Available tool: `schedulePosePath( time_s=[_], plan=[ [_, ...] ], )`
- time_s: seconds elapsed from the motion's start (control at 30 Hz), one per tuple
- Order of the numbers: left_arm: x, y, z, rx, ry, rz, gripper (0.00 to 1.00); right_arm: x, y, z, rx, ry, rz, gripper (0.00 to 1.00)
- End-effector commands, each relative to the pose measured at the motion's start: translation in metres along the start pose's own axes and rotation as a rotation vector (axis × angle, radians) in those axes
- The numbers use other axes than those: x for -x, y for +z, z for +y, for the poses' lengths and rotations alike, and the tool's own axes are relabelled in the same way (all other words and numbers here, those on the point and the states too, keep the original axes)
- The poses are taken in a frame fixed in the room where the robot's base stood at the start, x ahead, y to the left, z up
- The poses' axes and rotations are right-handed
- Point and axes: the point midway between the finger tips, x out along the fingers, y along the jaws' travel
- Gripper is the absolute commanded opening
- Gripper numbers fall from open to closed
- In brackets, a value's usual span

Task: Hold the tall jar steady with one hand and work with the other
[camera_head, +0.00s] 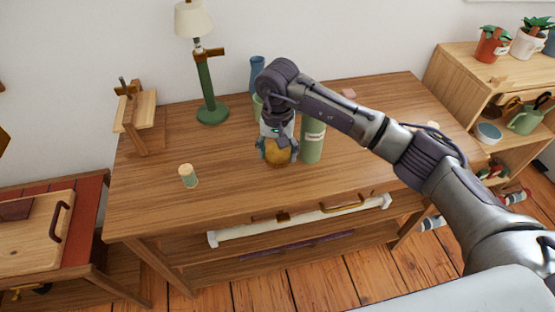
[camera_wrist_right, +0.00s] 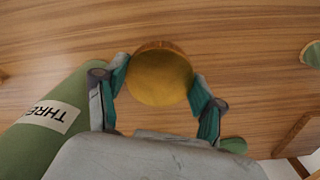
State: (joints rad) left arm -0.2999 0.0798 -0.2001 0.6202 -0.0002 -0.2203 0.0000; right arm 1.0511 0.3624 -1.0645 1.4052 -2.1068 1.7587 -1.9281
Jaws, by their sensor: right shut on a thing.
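A tall green jar (camera_head: 312,140) with a pale label stands on the wooden table, just right of my right gripper. Its side and label, reading "THRE...", show at the left of the right wrist view (camera_wrist_right: 45,125). My right gripper (camera_head: 278,152) points down and is shut on a round yellow-brown thing (camera_head: 277,157). In the right wrist view this round thing (camera_wrist_right: 160,75) lies between the two teal finger pads (camera_wrist_right: 158,90). I cannot tell whether it touches the table. My left gripper is not in view.
A small green jar with a pale top (camera_head: 188,176) stands at the table's left front. A green lamp (camera_head: 207,85), a wooden stand (camera_head: 135,115) and a blue vase (camera_head: 257,75) are farther back. The table's front left (camera_head: 145,208) is clear. A shelf (camera_head: 447,72) with plants stands right.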

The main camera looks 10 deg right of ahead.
Motion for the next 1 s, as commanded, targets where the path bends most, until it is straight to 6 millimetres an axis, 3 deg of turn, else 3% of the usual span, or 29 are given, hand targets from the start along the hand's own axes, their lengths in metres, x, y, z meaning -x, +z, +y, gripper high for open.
schedulePosePath(
  time_s=[0.33, 0.73, 0.77, 0.9, 1.0],
  plan=[
    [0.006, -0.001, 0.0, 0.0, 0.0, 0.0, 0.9, -0.038, 0.001, -0.002, -0.001, 0.0, -0.004, 0.27],
    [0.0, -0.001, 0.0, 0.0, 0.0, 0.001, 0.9, -0.045, -0.001, -0.001, 0.0, 0.0, 0.001, 0.27],
    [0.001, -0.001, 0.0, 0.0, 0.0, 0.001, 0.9, -0.045, -0.001, -0.001, 0.0, -0.001, 0.001, 0.7],
    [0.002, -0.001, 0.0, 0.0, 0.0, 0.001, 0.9, -0.044, -0.001, -0.001, 0.0, -0.001, 0.0, 0.94],
    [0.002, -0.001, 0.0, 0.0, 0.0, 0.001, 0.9, -0.044, -0.001, -0.001, 0.0, 0.0, 0.0, 0.94]
  ],
)
